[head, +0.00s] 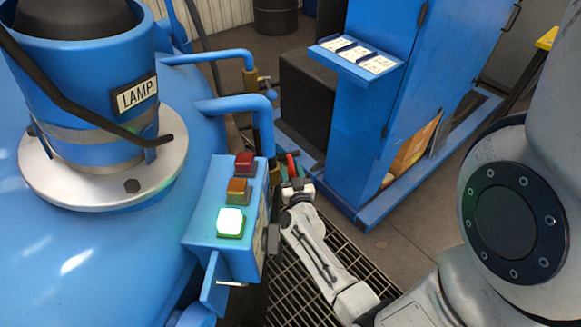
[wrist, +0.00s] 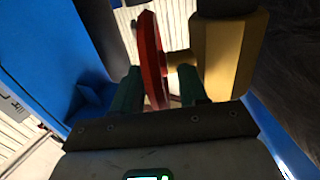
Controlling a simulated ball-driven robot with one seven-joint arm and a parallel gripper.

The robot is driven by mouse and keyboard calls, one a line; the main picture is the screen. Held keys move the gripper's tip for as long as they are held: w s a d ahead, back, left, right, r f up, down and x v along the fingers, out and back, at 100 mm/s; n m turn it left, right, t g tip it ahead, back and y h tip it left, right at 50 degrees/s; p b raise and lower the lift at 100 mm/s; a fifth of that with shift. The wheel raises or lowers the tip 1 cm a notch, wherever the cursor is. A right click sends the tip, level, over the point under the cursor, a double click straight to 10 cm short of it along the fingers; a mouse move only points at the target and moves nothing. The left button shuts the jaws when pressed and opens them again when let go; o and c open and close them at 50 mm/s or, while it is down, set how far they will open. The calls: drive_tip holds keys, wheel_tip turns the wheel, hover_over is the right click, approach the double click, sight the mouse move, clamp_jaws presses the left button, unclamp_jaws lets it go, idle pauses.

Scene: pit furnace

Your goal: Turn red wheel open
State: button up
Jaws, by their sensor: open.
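The red wheel (wrist: 151,55) stands edge-on in the wrist view, on a short stem from a brass valve body (wrist: 228,55). My gripper (wrist: 161,82) is open, with one green finger on each side of the wheel's rim. The near part of the rim lies between the fingers; I cannot tell whether either finger touches it. In the head view only a small piece of the red wheel (head: 292,166) shows, just beyond my gripper (head: 295,183). The rest of it is hidden there by the gripper and by pipework.
A blue box with red, amber and lit green lamps (head: 230,222) stands close left of my gripper. A blue tank (head: 110,250) fills the left, with blue pipes (head: 240,104) above. A blue cabinet (head: 375,110) stands behind right. Floor grating (head: 300,290) lies below.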

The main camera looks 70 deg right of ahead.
drive_tip(key=shift+x, duration=0.85)
clamp_jaws()
